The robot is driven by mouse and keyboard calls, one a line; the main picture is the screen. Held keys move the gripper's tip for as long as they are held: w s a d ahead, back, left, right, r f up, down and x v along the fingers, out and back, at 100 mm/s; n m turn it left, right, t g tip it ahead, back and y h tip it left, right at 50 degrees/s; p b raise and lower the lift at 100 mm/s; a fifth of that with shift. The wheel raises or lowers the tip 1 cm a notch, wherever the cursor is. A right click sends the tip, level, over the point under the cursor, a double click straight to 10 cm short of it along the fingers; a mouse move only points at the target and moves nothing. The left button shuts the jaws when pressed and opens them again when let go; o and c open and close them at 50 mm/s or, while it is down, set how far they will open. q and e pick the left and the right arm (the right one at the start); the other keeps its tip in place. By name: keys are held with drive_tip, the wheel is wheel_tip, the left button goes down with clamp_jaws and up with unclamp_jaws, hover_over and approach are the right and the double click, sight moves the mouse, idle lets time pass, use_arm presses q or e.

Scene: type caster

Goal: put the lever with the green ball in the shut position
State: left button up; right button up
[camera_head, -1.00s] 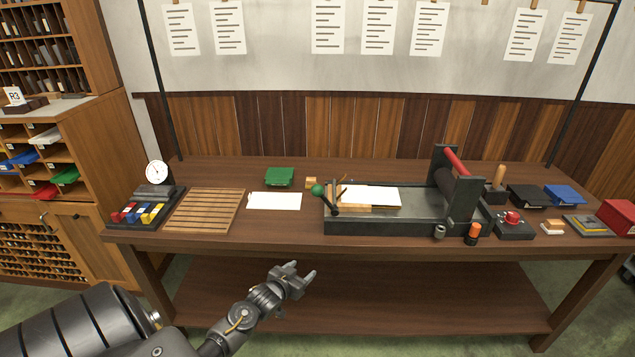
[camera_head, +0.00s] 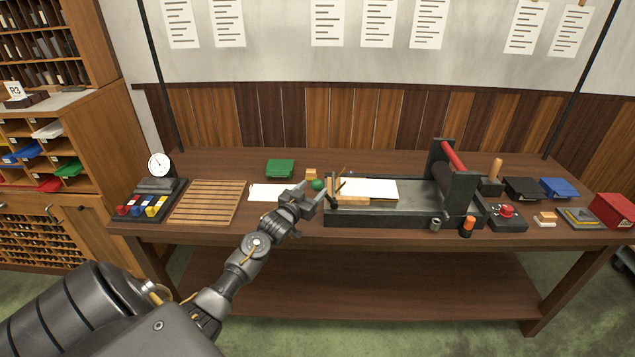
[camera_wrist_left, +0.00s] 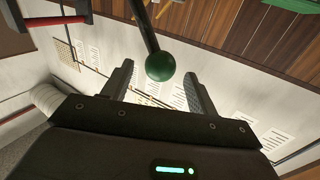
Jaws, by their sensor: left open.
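The lever's green ball (camera_head: 318,185) is at the left end of the dark press bed (camera_head: 400,213). In the left wrist view the green ball (camera_wrist_left: 160,66) is at the end of a dark rod (camera_wrist_left: 142,25). My left gripper (camera_head: 309,193) is open, with its fingertips close to the ball. In the left wrist view the ball appears between the two open fingers (camera_wrist_left: 160,85); I cannot tell whether either finger touches it. The lever's lower part is partly hidden by the gripper in the head view. My right gripper is not in view.
White paper (camera_head: 368,188) lies on the press bed, with a roller and red bar (camera_head: 454,157) at its right. A slatted wooden board (camera_head: 207,202), a green box (camera_head: 279,168) and a dial gauge (camera_head: 159,164) stand left. The table's front edge is below the gripper.

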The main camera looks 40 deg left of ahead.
use_arm(q)
drive_tip(key=shift+w+a+p, duration=0.15)
drive_tip(key=shift+w+a, duration=0.05)
drive_tip(key=shift+w, duration=0.8)
drive_tip(key=shift+w+a+p, duration=0.15)
drive_tip(key=shift+w, duration=0.85)
clamp_jaws()
